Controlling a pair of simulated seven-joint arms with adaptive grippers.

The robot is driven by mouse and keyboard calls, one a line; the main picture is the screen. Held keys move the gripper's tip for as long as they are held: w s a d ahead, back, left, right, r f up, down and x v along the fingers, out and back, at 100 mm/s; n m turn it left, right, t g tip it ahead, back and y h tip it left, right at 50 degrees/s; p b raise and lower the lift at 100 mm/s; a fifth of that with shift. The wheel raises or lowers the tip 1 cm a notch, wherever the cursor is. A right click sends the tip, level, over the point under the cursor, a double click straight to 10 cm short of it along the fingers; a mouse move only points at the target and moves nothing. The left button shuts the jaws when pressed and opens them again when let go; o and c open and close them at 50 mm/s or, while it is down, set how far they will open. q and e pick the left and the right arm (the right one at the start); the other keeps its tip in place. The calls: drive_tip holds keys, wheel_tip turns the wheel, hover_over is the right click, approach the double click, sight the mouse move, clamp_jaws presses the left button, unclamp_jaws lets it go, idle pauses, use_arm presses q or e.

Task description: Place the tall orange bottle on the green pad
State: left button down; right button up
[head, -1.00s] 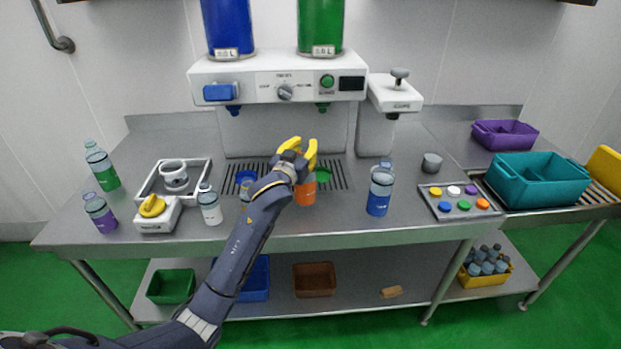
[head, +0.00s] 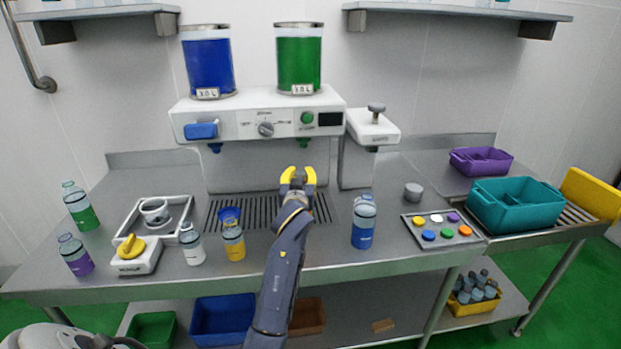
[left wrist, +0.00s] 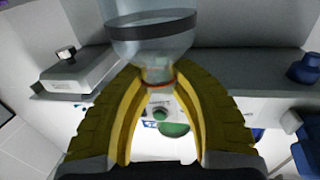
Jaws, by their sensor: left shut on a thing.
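My left gripper (head: 297,178) is in front of the dispenser, below the green nozzle. In the left wrist view it (left wrist: 160,85) is shut around the neck of a clear bottle (left wrist: 150,45) with a dark band and an orange-red neck ring. This is the orange bottle, by the earlier head frame. In the head view my forearm now hides the bottle, so I cannot tell whether its base touches anything. The green pad is also hidden behind my arm in the head view. My right gripper is not in view.
A yellow-labelled bottle (head: 234,242) and a white-labelled bottle (head: 191,245) stand left of my arm. A blue-labelled bottle (head: 363,224) stands to its right. The dispenser (head: 257,122) stands behind the drip grille (head: 258,208). A color-button tray (head: 442,229) lies further right.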

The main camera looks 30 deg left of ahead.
use_arm(q)
drive_tip(key=f+x, duration=0.3)
drive_tip(key=x, duration=1.1)
drive_tip(key=shift+w+a+f, duration=0.15)
drive_tip(key=shift+w+f, duration=0.05)
drive_tip(key=shift+f, duration=0.2)
drive_tip(key=c, duration=1.2)
unclamp_jaws()
drive_tip(key=shift+o, duration=0.2)
drive_tip(key=v, duration=1.2)
